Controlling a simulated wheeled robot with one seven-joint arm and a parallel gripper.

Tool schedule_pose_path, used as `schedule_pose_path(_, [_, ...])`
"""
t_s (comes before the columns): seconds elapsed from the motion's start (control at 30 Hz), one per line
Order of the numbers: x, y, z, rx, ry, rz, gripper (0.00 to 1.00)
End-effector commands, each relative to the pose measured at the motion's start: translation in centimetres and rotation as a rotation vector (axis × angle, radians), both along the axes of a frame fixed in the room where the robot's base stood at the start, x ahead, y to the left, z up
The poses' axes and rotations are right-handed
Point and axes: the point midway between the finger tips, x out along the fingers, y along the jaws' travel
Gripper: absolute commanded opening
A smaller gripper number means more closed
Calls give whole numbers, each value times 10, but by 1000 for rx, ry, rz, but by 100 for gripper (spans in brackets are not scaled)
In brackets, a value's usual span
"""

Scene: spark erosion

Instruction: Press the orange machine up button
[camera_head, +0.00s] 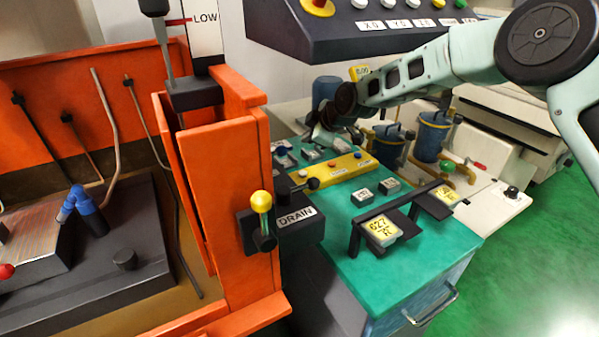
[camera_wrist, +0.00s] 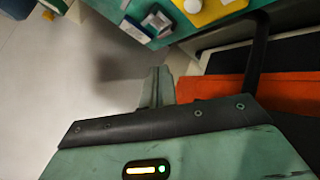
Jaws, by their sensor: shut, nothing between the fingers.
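My gripper (camera_head: 322,140) is shut and empty at the back left of the green cabinet top, beyond a yellow panel (camera_head: 318,180) in the head view. The orange machine (camera_head: 215,190) stands left in the head view. I cannot tell which button is "up".
A dark control console (camera_head: 370,25) hangs above the cabinet. A black DRAIN block (camera_head: 290,230) with a yellow-knobbed lever (camera_head: 261,202) sits on the orange machine's side. Labelled blocks and black holders stand on the green top (camera_head: 345,275). Blue cups (camera_head: 432,137) stand at right.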

Motion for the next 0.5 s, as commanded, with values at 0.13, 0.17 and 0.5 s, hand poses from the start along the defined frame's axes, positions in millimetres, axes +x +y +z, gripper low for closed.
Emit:
schedule_pose_path(0.13, [-1,5,7,6,-7,5,0])
schedule_pose_path(0.17, [-1,6,7,6,-7,6,0])
schedule_pose_path(0.5, [-1,7,-3,7,-7,8,0])
